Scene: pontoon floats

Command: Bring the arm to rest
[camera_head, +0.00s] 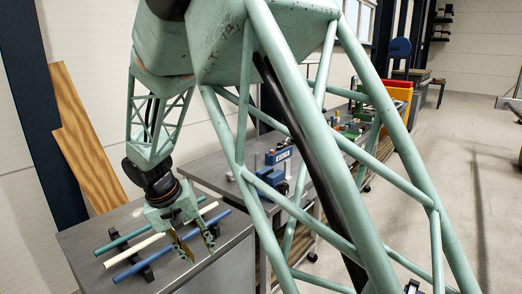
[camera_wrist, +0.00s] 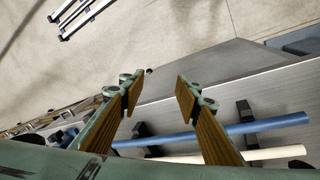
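My gripper (camera_head: 198,246) hangs over the near edge of a grey workbench (camera_head: 228,240), pointing down. Its two fingers with wooden-looking pads stand apart, with nothing between them. The wrist view also shows the open gripper (camera_wrist: 155,82), with the bench edge and floor beyond its tips. Below and beside it, a blue rod (camera_head: 150,262), a white rod (camera_head: 140,245) and a teal rod (camera_head: 135,235) lie side by side on black supports. In the wrist view the blue rod (camera_wrist: 270,124) and the white rod (camera_wrist: 275,153) pass behind and beside the right finger.
A blue vise (camera_head: 280,155) stands on the bench further back. Orange and red bins (camera_head: 398,92) are behind it. Wooden planks (camera_head: 85,140) lean on the wall at left. The floor (camera_head: 470,180) at right is clear. My lattice arm covers much of the head view.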

